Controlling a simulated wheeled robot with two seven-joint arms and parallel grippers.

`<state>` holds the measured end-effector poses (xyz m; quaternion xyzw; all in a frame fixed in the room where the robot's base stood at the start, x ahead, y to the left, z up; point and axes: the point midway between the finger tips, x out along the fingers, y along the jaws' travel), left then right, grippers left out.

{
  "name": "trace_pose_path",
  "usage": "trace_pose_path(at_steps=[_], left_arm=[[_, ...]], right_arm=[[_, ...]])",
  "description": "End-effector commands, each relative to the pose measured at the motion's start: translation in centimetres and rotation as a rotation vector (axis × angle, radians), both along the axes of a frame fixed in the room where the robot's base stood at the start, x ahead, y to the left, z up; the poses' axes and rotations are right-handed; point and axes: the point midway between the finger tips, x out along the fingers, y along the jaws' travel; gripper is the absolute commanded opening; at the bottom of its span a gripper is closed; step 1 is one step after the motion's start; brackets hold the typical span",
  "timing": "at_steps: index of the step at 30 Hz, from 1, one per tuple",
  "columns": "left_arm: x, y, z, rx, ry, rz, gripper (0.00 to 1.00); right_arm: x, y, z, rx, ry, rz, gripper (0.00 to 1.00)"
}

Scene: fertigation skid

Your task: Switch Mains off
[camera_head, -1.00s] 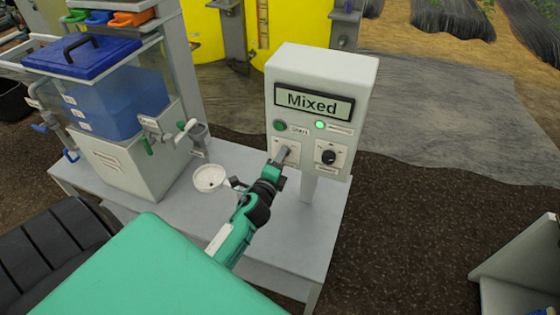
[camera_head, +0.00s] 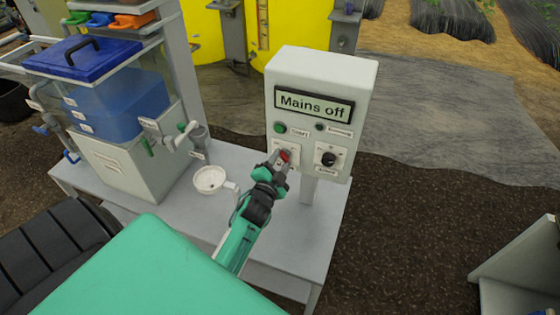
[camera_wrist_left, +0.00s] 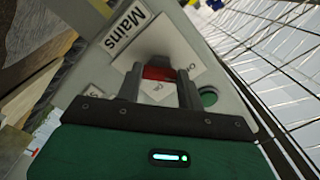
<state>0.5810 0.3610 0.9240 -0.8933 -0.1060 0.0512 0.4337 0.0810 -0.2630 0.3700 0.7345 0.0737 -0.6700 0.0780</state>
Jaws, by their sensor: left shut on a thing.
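The control box (camera_head: 343,80) stands on a post at the back right of the grey table. Its display (camera_head: 314,104) reads "Mains off". The red mains switch (camera_head: 285,156) is on the lower left of its front face. My left gripper (camera_head: 281,160) is at this switch, with its fingers on either side of the red handle. In the left wrist view the fingers (camera_wrist_left: 158,85) are shut on the red handle (camera_wrist_left: 160,73), beside a "Mains" label (camera_wrist_left: 125,32). The small lamp (camera_head: 320,127) is dark. My right gripper is not in view.
A green button (camera_head: 280,128) and a black knob (camera_head: 328,158) are close to the switch on the box. A white strainer cup (camera_head: 209,179) sits left of my gripper. A blue-lidded tank (camera_head: 82,58) stands at the left. The table's right front is clear.

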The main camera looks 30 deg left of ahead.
Motion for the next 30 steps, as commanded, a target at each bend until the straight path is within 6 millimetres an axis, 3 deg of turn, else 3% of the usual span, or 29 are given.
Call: trace_pose_path(at_steps=[9,25,26,28,30], left_arm=[[-0.03,-0.01,-0.14,-0.111,-0.024,0.000,0.15],[-0.03,-0.03,-0.21,-0.133,-0.028,0.000,0.15],[-0.03,-0.03,-0.21,-0.133,-0.028,0.000,0.42],[-0.02,-0.03,-0.20,-0.133,-0.029,0.000,0.56],[-0.02,-0.03,-0.16,-0.132,-0.029,0.000,0.60]], right_arm=[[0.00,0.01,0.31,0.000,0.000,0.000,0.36],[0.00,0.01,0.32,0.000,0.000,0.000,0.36],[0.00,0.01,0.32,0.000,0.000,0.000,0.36],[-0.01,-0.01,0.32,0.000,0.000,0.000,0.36],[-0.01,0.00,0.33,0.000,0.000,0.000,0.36]])
